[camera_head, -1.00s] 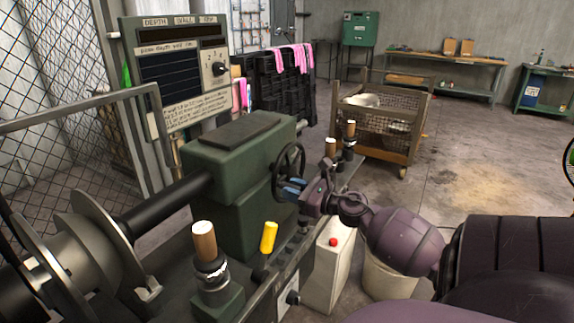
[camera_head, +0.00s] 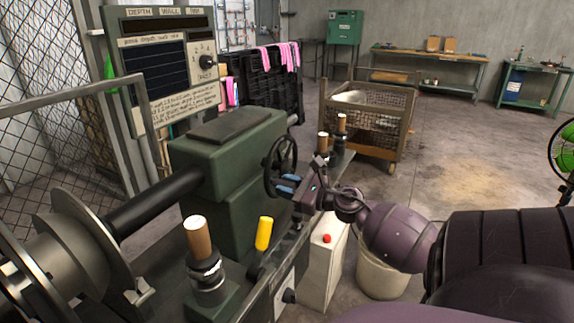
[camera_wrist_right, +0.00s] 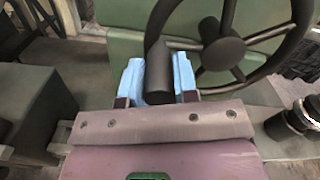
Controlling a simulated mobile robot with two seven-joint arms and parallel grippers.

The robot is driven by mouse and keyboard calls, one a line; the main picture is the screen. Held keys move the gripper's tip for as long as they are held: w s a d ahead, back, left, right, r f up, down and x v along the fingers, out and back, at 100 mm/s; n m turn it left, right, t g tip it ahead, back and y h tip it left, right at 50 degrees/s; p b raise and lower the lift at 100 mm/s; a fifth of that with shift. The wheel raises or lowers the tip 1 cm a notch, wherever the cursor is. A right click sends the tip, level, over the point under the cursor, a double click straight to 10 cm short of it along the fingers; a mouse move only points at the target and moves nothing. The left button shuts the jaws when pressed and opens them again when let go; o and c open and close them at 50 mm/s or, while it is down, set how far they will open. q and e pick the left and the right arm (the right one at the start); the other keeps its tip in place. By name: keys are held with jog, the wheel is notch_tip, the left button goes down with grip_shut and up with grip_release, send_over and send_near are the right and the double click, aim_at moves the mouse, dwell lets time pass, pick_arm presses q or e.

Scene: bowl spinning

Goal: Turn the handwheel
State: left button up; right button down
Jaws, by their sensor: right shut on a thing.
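The black spoked handwheel (camera_head: 281,160) is on the right end of the green tailstock housing (camera_head: 226,165). In the right wrist view the wheel (camera_wrist_right: 222,54) fills the upper right, and a dark cylindrical handle (camera_wrist_right: 159,75) projects from its rim toward the camera. My right gripper (camera_head: 287,186) is at the lower part of the wheel. Its two blue fingers (camera_wrist_right: 158,80) stand on either side of the handle and are shut on it. My left gripper is not in view.
A yellow-handled lever (camera_head: 264,234) and a wooden-handled lever (camera_head: 197,238) stand in front of the housing. A white box with a red button (camera_head: 327,239) and a bin (camera_head: 382,273) are below my right arm. A wire cart (camera_head: 370,120) stands behind.

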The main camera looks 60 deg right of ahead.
jog(key=c, duration=0.9)
grip_release()
jog(key=shift+s+f, duration=0.1)
jog(key=shift+f, duration=0.7)
jog(key=shift+r, duration=0.3)
jog(key=s, duration=1)
jog(key=shift+s+d, duration=0.4)
